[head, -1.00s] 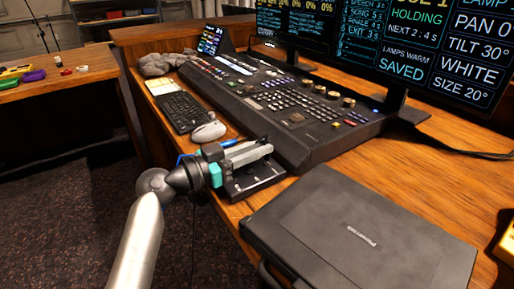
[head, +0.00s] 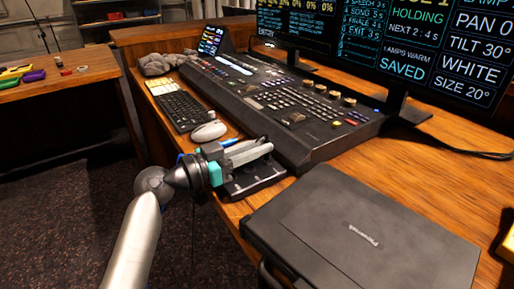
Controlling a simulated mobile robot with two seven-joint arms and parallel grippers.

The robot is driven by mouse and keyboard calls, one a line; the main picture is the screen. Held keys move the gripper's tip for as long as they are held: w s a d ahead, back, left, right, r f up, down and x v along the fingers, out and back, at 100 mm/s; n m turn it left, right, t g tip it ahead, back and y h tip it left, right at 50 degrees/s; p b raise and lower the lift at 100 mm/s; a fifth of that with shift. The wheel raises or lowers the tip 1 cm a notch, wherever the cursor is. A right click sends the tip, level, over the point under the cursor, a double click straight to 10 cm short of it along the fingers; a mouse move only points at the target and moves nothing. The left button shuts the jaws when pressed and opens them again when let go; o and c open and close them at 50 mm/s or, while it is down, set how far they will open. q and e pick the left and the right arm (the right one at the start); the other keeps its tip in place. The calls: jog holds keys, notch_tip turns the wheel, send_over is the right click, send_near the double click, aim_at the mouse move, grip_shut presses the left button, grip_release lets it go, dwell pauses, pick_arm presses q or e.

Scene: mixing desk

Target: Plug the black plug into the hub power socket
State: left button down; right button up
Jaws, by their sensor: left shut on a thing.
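My left gripper (head: 266,150) reaches in from the left and is shut, its grey fingers pointing right above a low black box (head: 246,189) on the desk edge. This box looks like the hub. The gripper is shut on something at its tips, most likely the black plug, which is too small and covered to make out. A thin dark cable hangs below the wrist. The power socket cannot be made out; the fingers cover part of the box. I cannot tell whether the plug touches the socket. My right gripper is not in view.
A closed black case (head: 360,235) lies just right of the box. The mixing desk (head: 290,115) stands behind it. A mouse (head: 209,131) and a keyboard (head: 182,110) lie to the left. Monitors (head: 400,50) stand at the back. Bare wood shows at the right.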

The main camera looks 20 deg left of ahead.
pick_arm(q)
jog(key=shift+b, duration=0.3)
dwell(0.6)
jog(key=shift+f+b, duration=0.45)
jog(key=c, duration=0.8)
grip_release()
jog(key=shift+o, duration=0.2)
jog(key=shift+s, duration=0.1)
jog(key=v, duration=1.5)
